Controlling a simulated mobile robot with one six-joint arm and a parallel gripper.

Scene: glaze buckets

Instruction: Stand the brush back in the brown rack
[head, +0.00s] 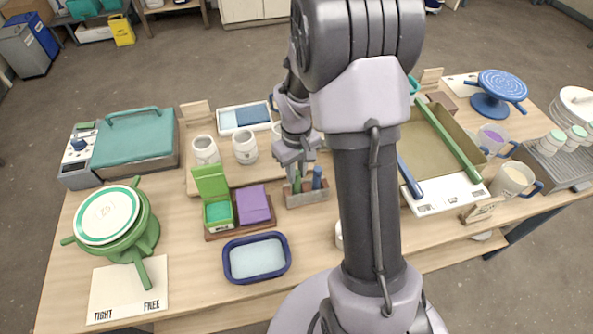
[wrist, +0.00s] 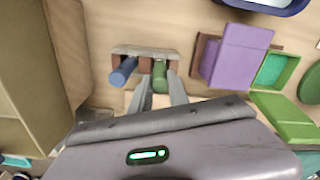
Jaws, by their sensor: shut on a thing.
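A small grey-brown rack (head: 308,198) stands on the table near the middle; it also shows in the wrist view (wrist: 146,51). A blue-handled brush (head: 317,179) stands in its right slot. My gripper (head: 297,172) is just above the rack's left side, pointing down. Its fingers are shut on a green-handled brush (wrist: 160,76), which is upright at the rack's other slot. The green brush's lower end is hidden, so I cannot tell how deep it sits. The blue handle (wrist: 123,71) shows beside it in the wrist view.
A purple block (head: 254,204) and an open green box (head: 219,212) sit close left of the rack. A dark blue tray (head: 257,275) lies in front. White mugs (head: 244,147) stand behind left. A large olive-brown tray (head: 455,168) is right. Table in front of the rack is clear.

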